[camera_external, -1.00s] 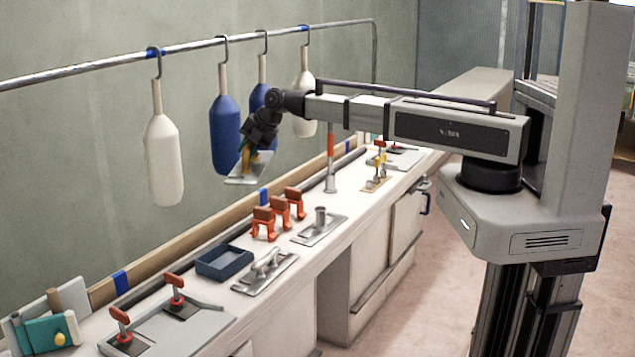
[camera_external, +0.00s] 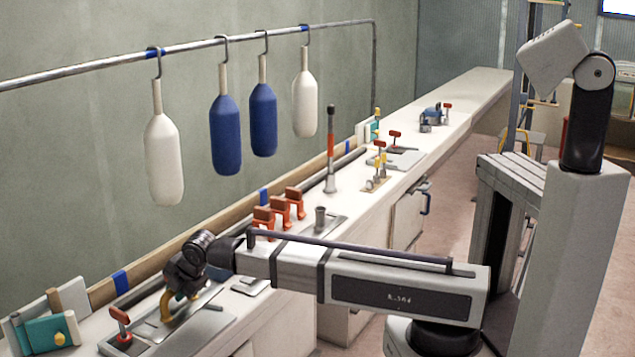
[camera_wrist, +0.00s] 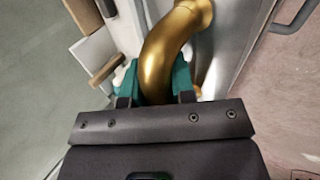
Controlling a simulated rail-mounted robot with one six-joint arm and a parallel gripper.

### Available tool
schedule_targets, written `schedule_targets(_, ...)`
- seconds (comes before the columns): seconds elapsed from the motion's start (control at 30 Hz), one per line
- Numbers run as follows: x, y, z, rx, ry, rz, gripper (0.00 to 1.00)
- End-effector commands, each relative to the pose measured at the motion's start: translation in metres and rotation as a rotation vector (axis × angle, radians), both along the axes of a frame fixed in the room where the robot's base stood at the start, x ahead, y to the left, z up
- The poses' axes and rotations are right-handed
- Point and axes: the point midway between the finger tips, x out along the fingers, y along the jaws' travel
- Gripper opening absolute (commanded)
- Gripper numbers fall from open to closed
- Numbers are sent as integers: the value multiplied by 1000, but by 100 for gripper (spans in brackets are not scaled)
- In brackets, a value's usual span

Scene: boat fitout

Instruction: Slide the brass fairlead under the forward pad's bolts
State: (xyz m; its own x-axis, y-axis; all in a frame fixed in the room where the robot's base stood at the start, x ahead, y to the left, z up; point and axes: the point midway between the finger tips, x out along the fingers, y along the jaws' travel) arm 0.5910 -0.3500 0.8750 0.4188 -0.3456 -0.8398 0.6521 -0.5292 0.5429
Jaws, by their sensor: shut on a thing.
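The brass fairlead (camera_external: 176,303) is a curved gold piece held by my gripper (camera_external: 180,292) low over the near-left pad (camera_external: 210,326). In the wrist view, its gold curve (camera_wrist: 168,55) rises between the jaws (camera_wrist: 157,98), which are shut on it. Teal parts flank it there. The pad is a grey plate with red-handled bolts. One bolt (camera_external: 120,320) shows at its left end; my wrist hides the other. I cannot tell whether the fairlead touches the pad or lies under a bolt.
A teal box (camera_external: 50,331) stands left of the pad. Orange clamps (camera_external: 280,212) and a small upright cylinder (camera_external: 320,218) stand further back on the counter. Blue and white fenders hang from a rail (camera_external: 190,45). Another pad with red-topped bolts (camera_external: 400,158) lies farther away.

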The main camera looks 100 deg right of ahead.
Motion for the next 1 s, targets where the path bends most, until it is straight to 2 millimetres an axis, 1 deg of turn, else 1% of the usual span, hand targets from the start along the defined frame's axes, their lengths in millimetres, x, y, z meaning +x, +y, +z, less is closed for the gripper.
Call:
schedule_targets(0.03,-2,2,-24,-4,-4,-21,0)
schedule_targets(0.1,-3,3,-31,-7,-10,-49,0)
schedule_targets(0.47,-4,4,-34,-9,-15,-74,0)
schedule_targets(0.67,-4,4,-45,-8,-15,-73,0)
schedule_targets(1.0,-4,4,-70,-8,-14,-72,0)
